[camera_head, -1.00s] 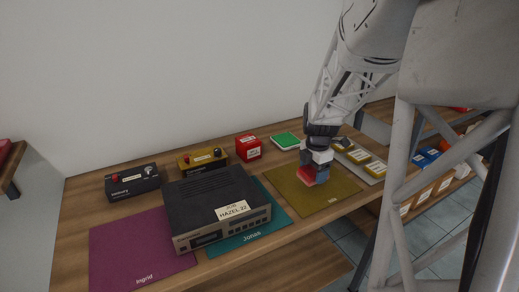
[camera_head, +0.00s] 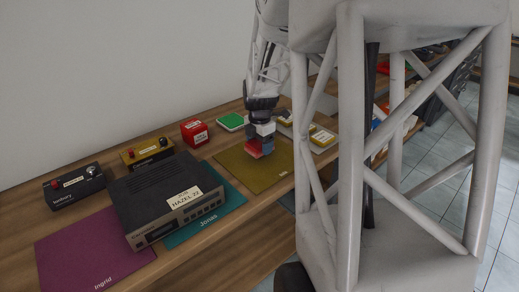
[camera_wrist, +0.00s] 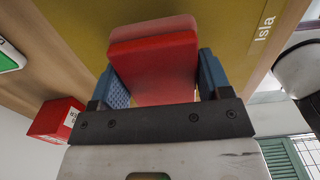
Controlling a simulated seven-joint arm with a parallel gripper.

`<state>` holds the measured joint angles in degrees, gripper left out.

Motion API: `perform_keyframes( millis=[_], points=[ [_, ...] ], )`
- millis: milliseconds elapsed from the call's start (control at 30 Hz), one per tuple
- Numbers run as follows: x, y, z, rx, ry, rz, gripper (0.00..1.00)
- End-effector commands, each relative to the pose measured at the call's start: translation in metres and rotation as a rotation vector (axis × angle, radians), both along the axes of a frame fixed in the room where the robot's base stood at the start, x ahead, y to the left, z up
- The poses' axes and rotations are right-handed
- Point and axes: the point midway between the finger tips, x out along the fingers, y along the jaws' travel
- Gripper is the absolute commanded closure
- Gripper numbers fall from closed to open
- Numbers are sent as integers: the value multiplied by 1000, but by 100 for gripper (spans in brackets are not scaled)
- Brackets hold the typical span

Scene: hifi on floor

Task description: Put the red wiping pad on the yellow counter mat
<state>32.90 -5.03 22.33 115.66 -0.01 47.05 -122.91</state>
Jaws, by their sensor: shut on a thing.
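The red wiping pad (camera_head: 252,151) is between the blue fingers of my gripper (camera_head: 261,147), which is shut on it. In the wrist view the pad (camera_wrist: 155,62) fills the space between the fingers (camera_wrist: 160,82). The yellow counter mat (camera_head: 244,177) lies on the wooden counter, labelled "Isla" in the wrist view (camera_wrist: 215,25). The pad is over the far middle part of the mat. I cannot tell whether it touches the mat.
A black hi-fi unit (camera_head: 150,190) sits partly on the teal mat (camera_head: 232,203); a magenta mat (camera_head: 80,255) lies left. A red box (camera_head: 194,132), a green-topped white item (camera_head: 232,121) and yellow-and-white items (camera_head: 322,138) stand nearby. The yellow mat's front is clear.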

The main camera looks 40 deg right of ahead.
Motion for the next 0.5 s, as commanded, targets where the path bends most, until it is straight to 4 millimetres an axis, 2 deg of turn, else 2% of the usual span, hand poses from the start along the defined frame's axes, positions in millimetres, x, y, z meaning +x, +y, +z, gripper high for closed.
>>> perform_keyframes(
  millis=[200,500],
  points=[
    [0,0,-22,1,1,0,52],
    [0,0,-24,0,0,0,52]
  ],
)
